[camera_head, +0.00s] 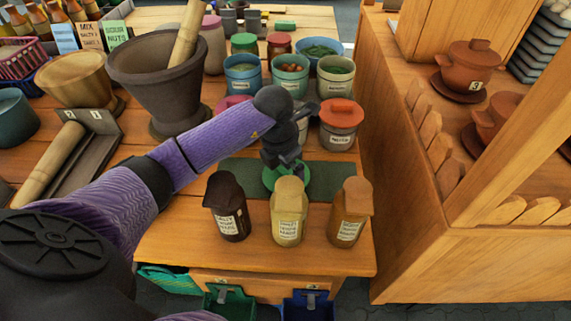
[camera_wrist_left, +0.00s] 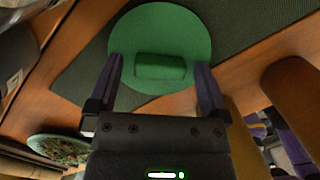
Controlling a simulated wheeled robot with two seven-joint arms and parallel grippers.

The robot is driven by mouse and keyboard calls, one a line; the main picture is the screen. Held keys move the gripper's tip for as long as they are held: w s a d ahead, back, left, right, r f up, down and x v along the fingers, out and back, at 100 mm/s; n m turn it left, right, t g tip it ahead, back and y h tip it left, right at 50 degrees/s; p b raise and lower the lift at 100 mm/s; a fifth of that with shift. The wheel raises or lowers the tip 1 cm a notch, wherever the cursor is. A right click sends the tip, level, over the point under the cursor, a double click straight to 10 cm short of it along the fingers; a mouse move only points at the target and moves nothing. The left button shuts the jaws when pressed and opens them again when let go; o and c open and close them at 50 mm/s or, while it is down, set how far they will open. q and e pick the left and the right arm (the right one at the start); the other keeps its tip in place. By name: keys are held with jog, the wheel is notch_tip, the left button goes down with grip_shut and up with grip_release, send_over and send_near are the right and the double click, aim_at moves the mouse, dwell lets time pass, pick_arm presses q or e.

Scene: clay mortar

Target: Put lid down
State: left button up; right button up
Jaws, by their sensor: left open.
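The round green lid (camera_head: 272,178) with a block-shaped handle lies on the dark green mat, under my left gripper (camera_head: 286,162). In the left wrist view the lid (camera_wrist_left: 135,32) shows almost whole, its handle (camera_wrist_left: 160,67) between the fingers. My left gripper (camera_wrist_left: 158,70) is open, with a gap on each side of the handle. In the head view the gripper and wrist hide part of the lid. My right gripper is not in view.
Three labelled bottles, dark (camera_head: 228,222), yellow (camera_head: 288,228) and brown (camera_head: 349,225), stand close in front of the mat (camera_head: 330,178). A large mortar (camera_head: 150,75) stands left.

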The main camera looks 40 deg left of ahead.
pick_arm(q)
notch_tip(320, 180, up, 12)
jog(key=s+p, duration=0.1)
jog(key=p, duration=0.3)
jog(key=shift+s+a, duration=0.2)
jog(key=shift+s, duration=0.15)
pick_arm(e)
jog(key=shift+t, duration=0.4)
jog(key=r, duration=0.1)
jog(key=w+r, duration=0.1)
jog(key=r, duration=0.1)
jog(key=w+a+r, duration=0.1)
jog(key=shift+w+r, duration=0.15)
